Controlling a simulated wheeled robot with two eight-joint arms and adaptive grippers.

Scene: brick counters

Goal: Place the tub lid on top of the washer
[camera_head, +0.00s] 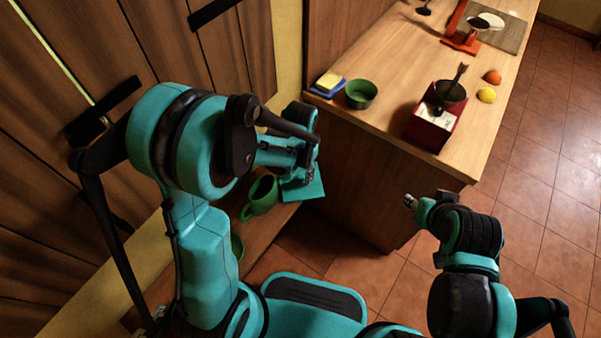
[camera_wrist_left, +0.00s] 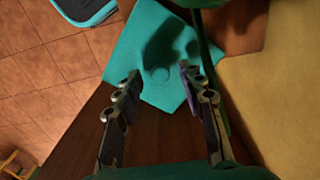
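A flat teal square piece with a round knob, which looks like the tub lid (camera_head: 303,190), lies at the end of a low wooden counter. It also shows in the left wrist view (camera_wrist_left: 150,40), with a dark shadow across it. My left gripper (camera_head: 309,175) is over the lid. In the left wrist view my left gripper (camera_wrist_left: 160,82) has its fingers apart, one on each side of the knob, with nothing clearly held. My right gripper (camera_head: 410,202) is over the floor, right of the lid; its fingers are too small to read. I cannot make out a washer.
A green mug (camera_head: 262,195) stands close beside the lid, left of it. The higher counter (camera_head: 390,80) holds a green bowl (camera_head: 361,94), a yellow sponge (camera_head: 329,79), a red box (camera_head: 431,130), an orange (camera_head: 492,77) and a lemon (camera_head: 487,95). The tiled floor (camera_head: 540,200) at right is clear.

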